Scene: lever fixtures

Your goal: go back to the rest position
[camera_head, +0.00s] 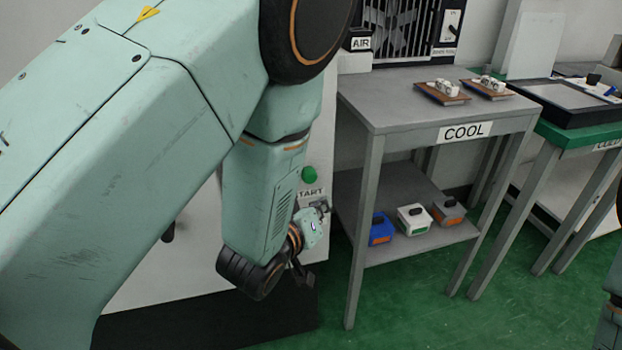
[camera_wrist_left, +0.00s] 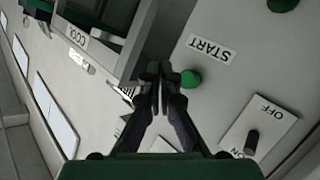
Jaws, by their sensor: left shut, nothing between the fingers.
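My left arm (camera_head: 262,190) hangs in front of the white panel (camera_wrist_left: 219,107). The button also shows in the head view (camera_head: 309,174). My right gripper is not in view.
The grey COOL table (camera_head: 404,110) stands right of the arm, with several small boxes on its lower shelf (camera_head: 377,187). A green-edged table (camera_head: 578,135) is farther right. An OFF/ON switch (camera_wrist_left: 252,140) is on the panel. Green floor (camera_head: 410,305) is clear in front.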

